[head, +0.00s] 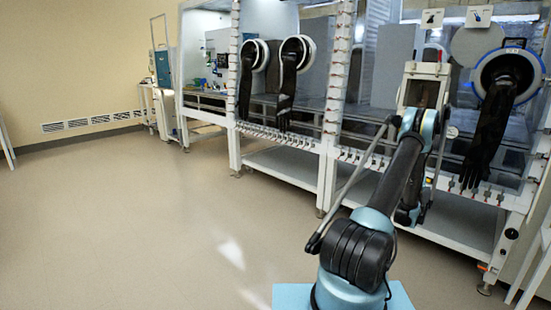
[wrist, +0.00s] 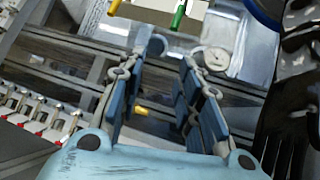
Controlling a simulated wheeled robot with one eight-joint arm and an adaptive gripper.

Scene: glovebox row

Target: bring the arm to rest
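My gripper (wrist: 172,58) shows in the wrist view with its two blue-padded fingers apart. I see nothing held between them. Beyond the fingers is the glovebox front, with grey rails and a pale, glassy panel. In the head view my arm rises at the right of centre, in front of the glovebox, and bends at the top. The gripper's fingers cannot be made out there.
A black glove (head: 490,130) hangs from a port close right of my arm, and shows in the wrist view (wrist: 292,120). Two more gloves (head: 288,80) hang farther left. Red-tipped clamps (wrist: 40,118) line the glovebox edge. The floor (head: 130,220) at left is clear.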

